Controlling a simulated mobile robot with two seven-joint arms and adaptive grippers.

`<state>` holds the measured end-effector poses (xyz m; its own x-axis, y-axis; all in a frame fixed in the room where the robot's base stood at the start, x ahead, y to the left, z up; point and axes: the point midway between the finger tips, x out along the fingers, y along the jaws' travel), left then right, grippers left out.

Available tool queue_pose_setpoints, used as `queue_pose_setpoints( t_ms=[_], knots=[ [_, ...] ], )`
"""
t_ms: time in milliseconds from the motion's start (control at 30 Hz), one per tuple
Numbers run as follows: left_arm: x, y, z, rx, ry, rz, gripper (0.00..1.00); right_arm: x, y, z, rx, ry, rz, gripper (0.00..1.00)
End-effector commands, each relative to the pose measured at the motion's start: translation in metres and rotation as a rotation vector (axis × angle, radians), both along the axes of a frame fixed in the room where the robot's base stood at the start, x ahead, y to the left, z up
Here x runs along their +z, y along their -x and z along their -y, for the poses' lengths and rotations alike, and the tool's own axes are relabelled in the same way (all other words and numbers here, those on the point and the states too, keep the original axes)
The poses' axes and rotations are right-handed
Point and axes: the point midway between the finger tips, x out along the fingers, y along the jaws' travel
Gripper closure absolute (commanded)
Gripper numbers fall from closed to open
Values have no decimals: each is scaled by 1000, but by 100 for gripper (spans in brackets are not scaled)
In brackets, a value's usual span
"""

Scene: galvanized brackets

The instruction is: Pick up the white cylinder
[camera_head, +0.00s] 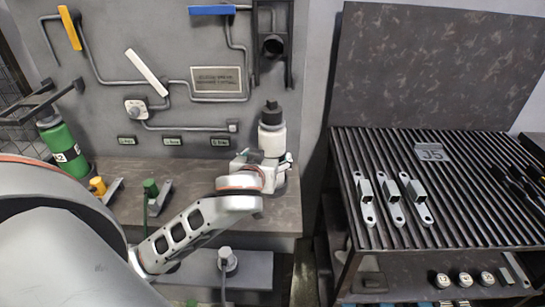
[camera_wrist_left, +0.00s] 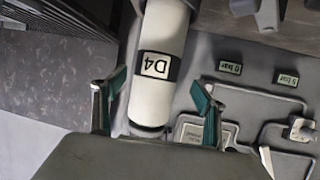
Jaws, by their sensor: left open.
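The white cylinder (camera_head: 272,140) stands upright with a dark top on the grey bench against the wall panel in the head view. In the left wrist view the white cylinder (camera_wrist_left: 155,100) carries a "D4" label and a dark band. My left gripper (camera_head: 265,157) is at the near side of its lower part and hides its base. In the left wrist view my left gripper (camera_wrist_left: 158,84) is open, with one green-tipped finger on each side of the cylinder and visible gaps. Contact cannot be seen. My right gripper is not in view.
A green cylinder (camera_head: 65,148) stands at the bench's left. Yellow (camera_head: 98,186) and green (camera_head: 151,188) knobbed parts are nearer. The wall panel (camera_head: 300,95) has pipes and valves close behind. A slatted table (camera_head: 450,215) with metal brackets (camera_head: 390,193) stands right, across a gap.

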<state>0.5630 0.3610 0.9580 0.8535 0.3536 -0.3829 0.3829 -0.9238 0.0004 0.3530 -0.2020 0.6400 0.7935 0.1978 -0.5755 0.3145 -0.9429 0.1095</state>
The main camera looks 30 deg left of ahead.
Motion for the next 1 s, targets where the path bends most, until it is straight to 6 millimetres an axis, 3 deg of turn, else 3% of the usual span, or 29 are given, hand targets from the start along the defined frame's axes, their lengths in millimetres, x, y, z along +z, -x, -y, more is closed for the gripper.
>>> queue_pose_setpoints(
  t_ms=[300,667,933,1000],
  knots=[
    [-14,-38,-10,1,-4,0,29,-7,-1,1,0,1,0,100],
    [-17,-45,-12,0,0,0,29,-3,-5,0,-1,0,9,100],
    [-17,-45,-12,1,0,0,99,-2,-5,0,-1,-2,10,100],
    [-12,-46,-13,3,-2,10,100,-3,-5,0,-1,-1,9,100]
  ],
)
